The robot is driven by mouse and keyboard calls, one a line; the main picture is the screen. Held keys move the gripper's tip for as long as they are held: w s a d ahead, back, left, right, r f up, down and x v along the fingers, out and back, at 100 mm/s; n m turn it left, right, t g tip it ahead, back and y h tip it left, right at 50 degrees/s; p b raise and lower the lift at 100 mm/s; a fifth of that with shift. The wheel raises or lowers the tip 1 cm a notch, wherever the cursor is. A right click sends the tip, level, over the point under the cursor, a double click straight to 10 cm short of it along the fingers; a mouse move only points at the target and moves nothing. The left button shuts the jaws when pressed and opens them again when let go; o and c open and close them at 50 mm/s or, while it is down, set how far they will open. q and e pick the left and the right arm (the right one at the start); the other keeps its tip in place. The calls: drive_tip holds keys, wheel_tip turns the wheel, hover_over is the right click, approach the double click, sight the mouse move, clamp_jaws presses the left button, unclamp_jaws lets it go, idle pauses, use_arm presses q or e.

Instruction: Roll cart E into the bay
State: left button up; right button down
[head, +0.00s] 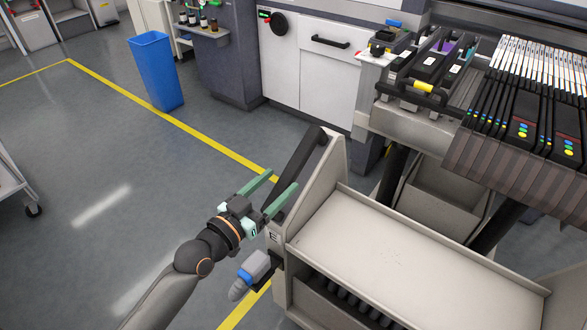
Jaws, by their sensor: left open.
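Cart E (375,240) is a beige trolley with an empty flat top, at the lower right. The letter E shows on its near left corner. Its black handle (298,170) slopes along the raised left end panel. My left gripper (282,181) is open, with green fingers on either side of a gap, close to the handle's lower part. I cannot tell whether a finger touches the handle. The handle does not look clamped. My right gripper is out of view. I cannot tell which opening is the bay.
A grey-and-blue fitting (255,267) sits at the cart's lower left corner. Feeders (515,100) stand on a machine behind the cart at right, above an open grey bin (440,195). A blue waste bin (157,70) stands near a yellow floor line (190,129).

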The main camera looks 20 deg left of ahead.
sight(288, 174)
use_arm(q)
drive_tip(key=shift+b+x, duration=0.3)
drive_tip(key=shift+x, duration=2.85)
drive_tip(key=shift+f, duration=0.1)
clamp_jaws()
drive_tip(key=shift+a, duration=0.1)
